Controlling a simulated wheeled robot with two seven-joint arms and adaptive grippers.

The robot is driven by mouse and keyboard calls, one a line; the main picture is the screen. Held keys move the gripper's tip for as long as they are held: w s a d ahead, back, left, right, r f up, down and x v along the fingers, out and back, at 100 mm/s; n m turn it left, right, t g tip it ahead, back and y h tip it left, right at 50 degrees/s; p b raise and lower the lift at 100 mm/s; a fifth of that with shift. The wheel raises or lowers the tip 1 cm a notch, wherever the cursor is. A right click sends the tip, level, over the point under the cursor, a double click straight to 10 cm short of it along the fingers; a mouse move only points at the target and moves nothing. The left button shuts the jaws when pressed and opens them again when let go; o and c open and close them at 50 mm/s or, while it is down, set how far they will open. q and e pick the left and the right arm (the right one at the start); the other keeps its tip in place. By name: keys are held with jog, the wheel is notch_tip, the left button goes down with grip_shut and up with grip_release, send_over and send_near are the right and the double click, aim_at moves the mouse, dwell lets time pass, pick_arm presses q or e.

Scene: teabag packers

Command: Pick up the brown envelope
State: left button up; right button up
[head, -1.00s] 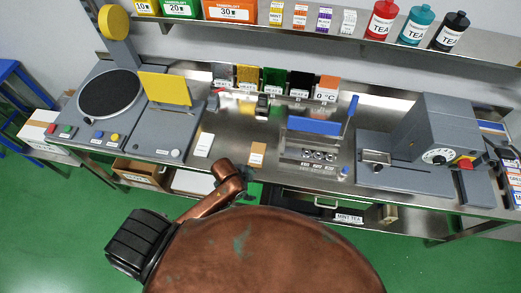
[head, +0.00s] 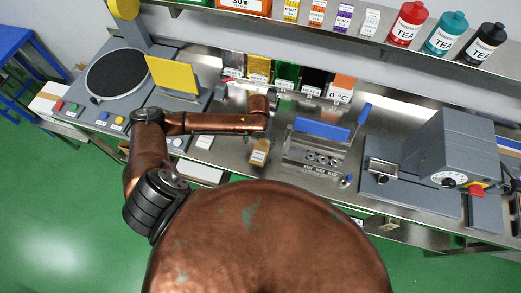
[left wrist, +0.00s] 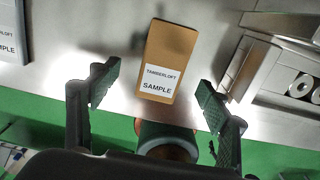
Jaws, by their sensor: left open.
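The brown envelope (head: 259,154) lies flat on the steel table, left of the blue-handled sealer. It also shows in the left wrist view (left wrist: 168,48), with a white label reading "TAMBERLOFT SAMPLE". My left gripper (left wrist: 153,86) is open and empty. In the left wrist view its two fingers stand to the left and right of the label end of the envelope, apart from it. In the head view my left arm reaches over the table and its wrist is just above the envelope, so the fingers are mostly hidden. My right gripper does not show.
The sealer (head: 318,145) with a blue handle stands close on the right. A grey machine (head: 450,150) is farther right. A row of coloured packets (head: 287,76) stands behind.

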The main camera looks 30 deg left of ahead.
aim_at(260, 151)
pick_arm(q)
jog(key=shift+d+f, duration=0.15)
jog(key=shift+f, duration=0.3)
jog(key=f, duration=0.1)
jog(key=f+p, duration=0.1)
jog(key=f, duration=0.2)
jog(key=shift+s+d+f, duration=0.15)
jog(key=shift+d, duration=0.1)
jog(key=shift+f, duration=0.25)
jog(key=c, duration=1)
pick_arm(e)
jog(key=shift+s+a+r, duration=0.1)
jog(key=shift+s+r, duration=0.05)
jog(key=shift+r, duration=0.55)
